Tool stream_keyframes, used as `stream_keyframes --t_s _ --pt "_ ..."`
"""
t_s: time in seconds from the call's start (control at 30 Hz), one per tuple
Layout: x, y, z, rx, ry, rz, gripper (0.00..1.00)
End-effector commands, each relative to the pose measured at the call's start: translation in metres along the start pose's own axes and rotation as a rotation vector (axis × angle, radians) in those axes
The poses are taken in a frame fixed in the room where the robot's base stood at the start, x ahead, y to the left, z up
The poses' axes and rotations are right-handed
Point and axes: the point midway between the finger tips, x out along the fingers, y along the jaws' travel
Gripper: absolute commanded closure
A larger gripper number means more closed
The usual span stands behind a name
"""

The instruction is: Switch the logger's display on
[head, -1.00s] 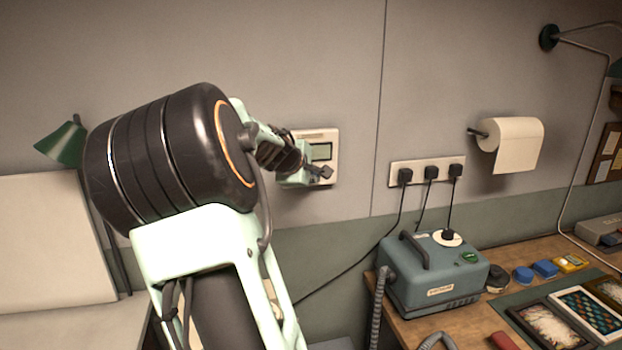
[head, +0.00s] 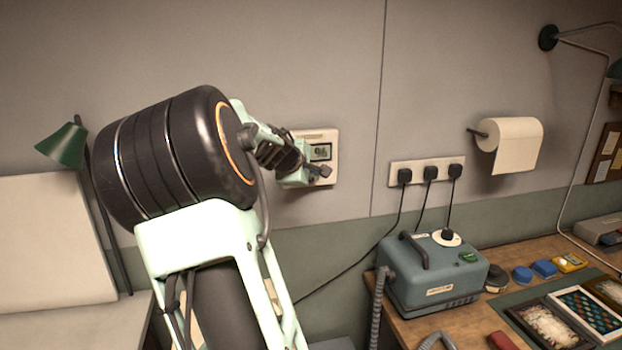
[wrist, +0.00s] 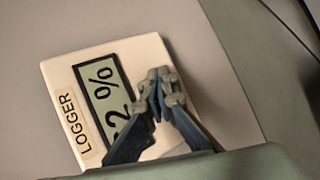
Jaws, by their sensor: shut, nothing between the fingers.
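The logger (head: 329,137) is a cream box on the wall, left of the sockets in the head view. Its display (head: 321,152) shows dark characters on a grey-green screen. In the wrist view the logger (wrist: 60,70) carries a "LOGGER" label, and its display (wrist: 101,88) shows a "2" and "%", with part of the reading hidden. My gripper (wrist: 160,76) is shut and empty, its fingertips over the logger's face beside the display. It also shows in the head view (head: 322,173). The face under my fingers is hidden, and I cannot tell if they touch it.
A socket strip (head: 416,165) with plugs and a paper roll (head: 516,145) are on the wall to the right. Below, a blue-grey machine (head: 432,275) with a hose stands on the wooden bench (head: 540,262). A green lamp (head: 63,145) stands at left.

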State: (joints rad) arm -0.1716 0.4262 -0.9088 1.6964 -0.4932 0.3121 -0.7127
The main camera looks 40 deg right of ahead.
Motion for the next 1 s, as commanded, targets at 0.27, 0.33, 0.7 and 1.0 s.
stream_keyframes --t_s 0.27,0.33,0.7,1.0 --pt "-0.004 -0.005 0.001 0.0 0.004 0.002 1.0" --pt "-0.005 -0.004 0.002 -0.001 0.003 0.001 1.0" --pt "-0.014 -0.014 0.007 0.001 0.005 0.004 1.0" --pt "-0.035 -0.03 0.022 0.001 0.007 0.003 1.0"
